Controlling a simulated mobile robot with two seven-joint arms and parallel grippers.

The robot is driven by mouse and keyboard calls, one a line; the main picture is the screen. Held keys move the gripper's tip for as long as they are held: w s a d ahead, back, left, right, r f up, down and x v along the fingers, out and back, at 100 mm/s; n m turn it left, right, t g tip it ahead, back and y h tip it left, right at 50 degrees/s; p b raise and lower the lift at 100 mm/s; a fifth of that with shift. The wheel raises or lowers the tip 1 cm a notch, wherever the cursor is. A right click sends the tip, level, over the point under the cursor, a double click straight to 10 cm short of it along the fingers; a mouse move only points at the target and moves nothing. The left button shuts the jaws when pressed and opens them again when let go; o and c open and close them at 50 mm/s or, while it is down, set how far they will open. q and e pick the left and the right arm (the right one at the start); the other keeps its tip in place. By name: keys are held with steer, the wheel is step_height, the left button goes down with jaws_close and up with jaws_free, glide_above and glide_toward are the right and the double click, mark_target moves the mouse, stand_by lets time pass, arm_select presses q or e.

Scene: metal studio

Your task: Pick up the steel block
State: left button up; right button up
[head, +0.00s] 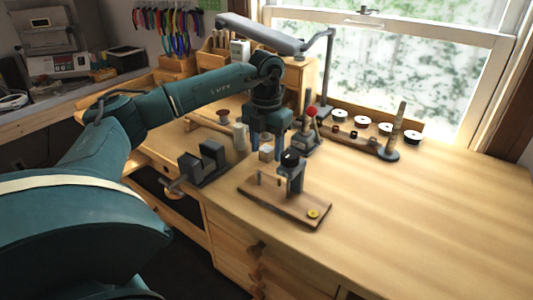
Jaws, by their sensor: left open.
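A small pale grey block (266,154), which looks like the steel block, sits at the middle of the bench, behind the wooden board. My left gripper (267,147) reaches in from the left and points down over it. Its two fingers are apart, one on either side of the block as seen from here. I cannot tell whether a finger touches it. The underside of the block is partly hidden by the fixture in front. My right gripper is out of view.
A wooden board (255,194) with a dark post fixture (292,174) stands just in front of the gripper. A dark vise (203,163) is to the left. A red-knobbed tool (309,126) is close on the right. The bench's right side (430,210) is clear.

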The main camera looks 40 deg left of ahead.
arm_select(q)
jaws_close()
stand_by(0.5)
steer(key=shift+r, duration=0.15)
